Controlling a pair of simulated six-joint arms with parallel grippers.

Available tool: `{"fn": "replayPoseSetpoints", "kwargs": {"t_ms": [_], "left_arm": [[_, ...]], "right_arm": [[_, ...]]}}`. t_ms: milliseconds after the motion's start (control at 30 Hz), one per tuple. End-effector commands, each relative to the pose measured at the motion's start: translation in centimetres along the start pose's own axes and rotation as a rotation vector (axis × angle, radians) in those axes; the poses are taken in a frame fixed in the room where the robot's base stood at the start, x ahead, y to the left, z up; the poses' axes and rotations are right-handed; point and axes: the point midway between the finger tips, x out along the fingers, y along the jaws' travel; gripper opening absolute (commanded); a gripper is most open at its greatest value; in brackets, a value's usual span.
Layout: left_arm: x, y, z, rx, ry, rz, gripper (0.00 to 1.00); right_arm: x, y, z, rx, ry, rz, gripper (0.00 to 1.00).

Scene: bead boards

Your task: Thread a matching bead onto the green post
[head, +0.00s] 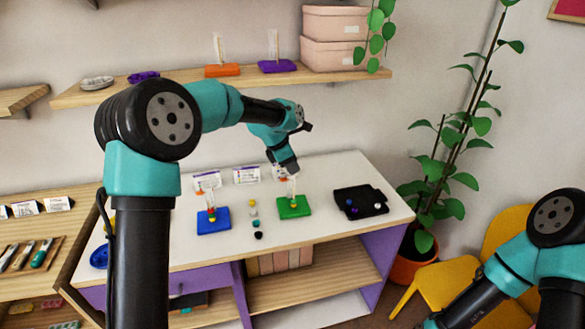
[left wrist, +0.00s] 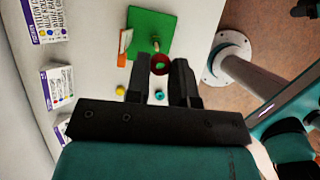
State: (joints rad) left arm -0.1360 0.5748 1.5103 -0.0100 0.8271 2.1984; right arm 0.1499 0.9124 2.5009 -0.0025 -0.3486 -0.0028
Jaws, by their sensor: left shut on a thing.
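The green board (head: 294,207) lies on the white table with a pale upright post (head: 292,188); something small and orange-yellow shows low on the post. My left gripper (head: 291,172) hangs just above and behind it. In the left wrist view, the gripper (left wrist: 159,73) is shut on a dark red ring-shaped bead (left wrist: 153,65), with green showing through its hole. The green board (left wrist: 145,27) and its post (left wrist: 156,45) lie just beyond the bead, apart from it. The held bead cannot be made out in the head view. My right gripper is out of view.
A blue board (head: 214,221) with beads on its post stands to the left. Loose beads, including a teal one (head: 256,223), lie between the boards. A black tray (head: 372,212) of beads is at right. Printed cards (head: 246,175) stand at the back.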

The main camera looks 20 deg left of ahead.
Motion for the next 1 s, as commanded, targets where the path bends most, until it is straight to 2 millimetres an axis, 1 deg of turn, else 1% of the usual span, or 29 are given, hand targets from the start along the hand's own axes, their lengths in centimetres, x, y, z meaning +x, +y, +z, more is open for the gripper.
{"fn": "replayPoseSetpoints", "kwargs": {"t_ms": [200, 367, 800, 1000], "left_arm": [[0.1, 0.0, -0.1, 0.001, 0.0, 0.0, 0.01], [0.6, 0.0, -0.3, 0.001, 0.0, 0.0, 0.01], [3.5, -0.1, -1.6, 0.0, 0.001, 0.0, 0.01], [4.4, -0.1, -2.0, 0.001, 0.001, -0.001, 0.01]], "right_arm": [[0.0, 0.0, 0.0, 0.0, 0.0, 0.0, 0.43], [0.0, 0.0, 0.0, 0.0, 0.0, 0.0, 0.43], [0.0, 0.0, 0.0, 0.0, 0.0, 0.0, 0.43], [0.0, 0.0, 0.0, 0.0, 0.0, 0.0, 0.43]]}}
